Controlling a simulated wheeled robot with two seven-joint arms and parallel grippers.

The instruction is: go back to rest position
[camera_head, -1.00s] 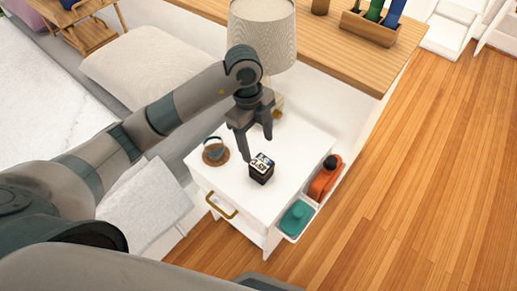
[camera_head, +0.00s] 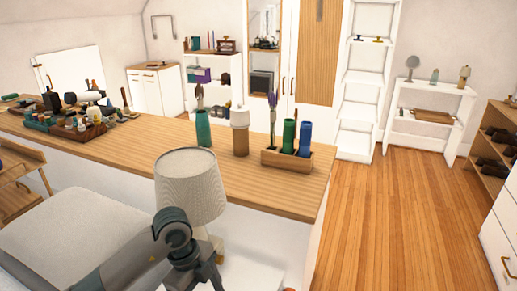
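My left arm comes in from the bottom left. Its gripper (camera_head: 198,280) shows at the bottom edge, in front of the lamp's lower part and over a white surface (camera_head: 250,276). The fingertips are cut off by the frame, so I cannot tell whether they are open or shut. Anything beneath the gripper is out of view. My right gripper is not in view.
A lamp with a grey shade (camera_head: 190,187) stands right behind my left arm. Beyond it runs a long wooden counter (camera_head: 130,150) with vases and a wooden holder (camera_head: 285,158). A pillow (camera_head: 70,240) lies at left. Wooden floor (camera_head: 385,220) at right is clear.

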